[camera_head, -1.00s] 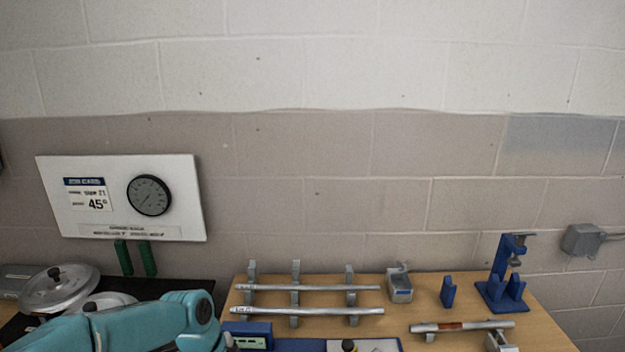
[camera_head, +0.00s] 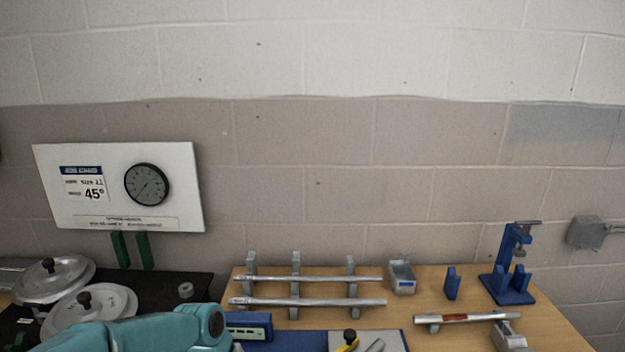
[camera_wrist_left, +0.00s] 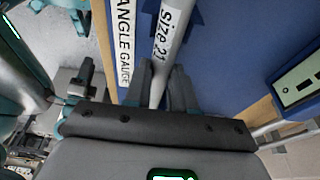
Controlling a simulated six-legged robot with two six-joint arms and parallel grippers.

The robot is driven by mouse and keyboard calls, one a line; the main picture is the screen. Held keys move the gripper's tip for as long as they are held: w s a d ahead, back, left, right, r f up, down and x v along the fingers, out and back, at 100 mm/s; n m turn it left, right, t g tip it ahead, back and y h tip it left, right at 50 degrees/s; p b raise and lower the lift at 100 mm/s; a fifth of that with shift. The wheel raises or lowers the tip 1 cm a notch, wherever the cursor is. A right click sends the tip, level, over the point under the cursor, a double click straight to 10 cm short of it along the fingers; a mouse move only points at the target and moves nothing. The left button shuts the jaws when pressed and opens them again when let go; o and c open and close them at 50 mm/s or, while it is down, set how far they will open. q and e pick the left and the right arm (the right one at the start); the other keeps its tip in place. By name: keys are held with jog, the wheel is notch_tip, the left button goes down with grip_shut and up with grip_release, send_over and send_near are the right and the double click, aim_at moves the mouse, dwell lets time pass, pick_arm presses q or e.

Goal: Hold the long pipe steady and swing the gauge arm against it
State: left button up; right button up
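A silver pipe marked "size 21" (camera_wrist_left: 168,38) runs between the two fingers of my left gripper (camera_wrist_left: 160,85) in the left wrist view. The fingers appear closed on it from both sides. The pipe lies over a blue board (camera_wrist_left: 225,50) with a white "ANGLE GAUGE" strip (camera_wrist_left: 123,45). In the head view, the board's blue part (camera_head: 300,341) shows at the bottom edge, with a black knob (camera_head: 350,336) and a yellow part beside it. I cannot tell whether these belong to the gauge arm.
Two pipes (camera_head: 325,302) rest on grey racks, and a red-marked pipe (camera_head: 468,318) lies at right. A blue box with a display (camera_head: 248,327), a grey holder (camera_head: 402,276) and a blue stand (camera_head: 508,285) are on the table. Round lids (camera_head: 95,306) sit at left.

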pick_arm(q)
jog(key=o, duration=0.9)
